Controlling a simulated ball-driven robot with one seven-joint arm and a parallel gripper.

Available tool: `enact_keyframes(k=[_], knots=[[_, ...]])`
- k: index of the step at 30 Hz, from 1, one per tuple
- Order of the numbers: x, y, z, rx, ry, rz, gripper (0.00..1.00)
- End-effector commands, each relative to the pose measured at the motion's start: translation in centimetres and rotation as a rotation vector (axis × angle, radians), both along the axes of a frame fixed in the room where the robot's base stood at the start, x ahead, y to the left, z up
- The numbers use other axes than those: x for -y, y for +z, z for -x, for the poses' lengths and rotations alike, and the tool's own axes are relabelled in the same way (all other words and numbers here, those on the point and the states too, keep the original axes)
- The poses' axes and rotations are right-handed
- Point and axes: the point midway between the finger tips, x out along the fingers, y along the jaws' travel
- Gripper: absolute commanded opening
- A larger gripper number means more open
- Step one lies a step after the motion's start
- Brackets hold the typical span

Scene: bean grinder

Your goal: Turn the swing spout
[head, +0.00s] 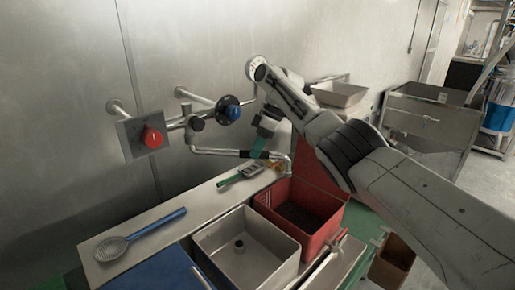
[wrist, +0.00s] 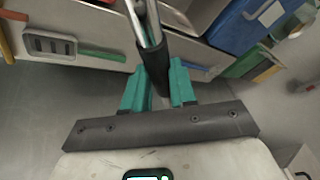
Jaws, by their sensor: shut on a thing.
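The swing spout (head: 222,151) is a bent metal pipe coming off the wall fitting below the valves and reaching right over the ledge. Its end turns down near the red crate. My gripper (head: 259,148) comes from the upper right with its green fingers at the spout's outer part. In the wrist view, my gripper (wrist: 159,78) is shut on the black sleeve of the spout (wrist: 151,58), one green finger on each side. The contact faces of the fingers are partly hidden.
A slotted spoon (head: 135,236) and a green-handled utensil (head: 241,175) lie on the ledge (head: 188,207). Below are a steel basin (head: 209,248) and a red crate (head: 320,235).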

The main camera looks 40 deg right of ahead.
Motion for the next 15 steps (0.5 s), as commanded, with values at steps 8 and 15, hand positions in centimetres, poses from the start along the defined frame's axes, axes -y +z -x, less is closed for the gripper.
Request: enact_keyframes(k=[8, 15], knots=[[-0.01, 0.09, -0.08, 0.003, 0.001, 0.0, 0.0], [-0.01, 0.08, -0.07, 0.003, 0.0, 0.0, 0.4]])
